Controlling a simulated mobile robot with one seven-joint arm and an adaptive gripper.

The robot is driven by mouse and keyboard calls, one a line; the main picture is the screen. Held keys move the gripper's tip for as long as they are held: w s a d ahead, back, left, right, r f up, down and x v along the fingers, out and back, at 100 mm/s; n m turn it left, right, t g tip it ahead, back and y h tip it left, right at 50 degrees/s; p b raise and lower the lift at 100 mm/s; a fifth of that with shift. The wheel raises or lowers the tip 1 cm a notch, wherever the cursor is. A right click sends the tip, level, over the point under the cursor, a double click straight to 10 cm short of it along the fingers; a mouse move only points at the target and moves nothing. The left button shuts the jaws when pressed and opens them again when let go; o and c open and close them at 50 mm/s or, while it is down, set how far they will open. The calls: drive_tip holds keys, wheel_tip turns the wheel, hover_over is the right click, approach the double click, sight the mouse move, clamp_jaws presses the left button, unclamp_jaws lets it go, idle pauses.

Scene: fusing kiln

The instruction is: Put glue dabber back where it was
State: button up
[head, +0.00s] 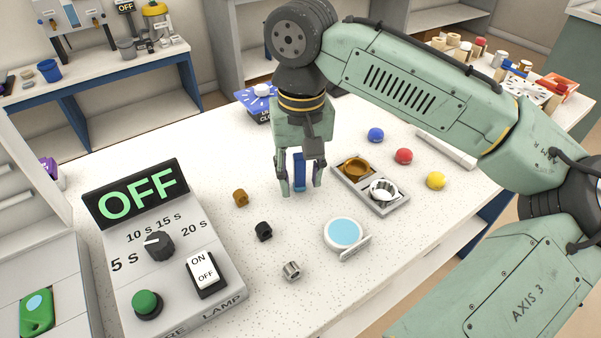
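A blue upright stick-like piece (299,171), probably the glue dabber, stands between the fingers of my gripper (301,182) in the middle of the white speckled table. My gripper points straight down with its fingertips low, close to the tabletop. The fingers are spread to the left and right of the blue piece, with narrow gaps seeming to show on both sides. The top of the piece is hidden by the gripper. Whether its base touches the table is hard to tell.
Right of my gripper is a grey tray (376,207) with an amber and a white ring. Blue, red and yellow balls (436,181) lie beyond. Brown, black and metal beads (291,270), a light-blue disc (343,232) and the OFF control box (165,250) are nearer.

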sight(301, 159)
wheel_tip(301, 159, up, 12)
drive_tip(key=shift+b, duration=0.5)
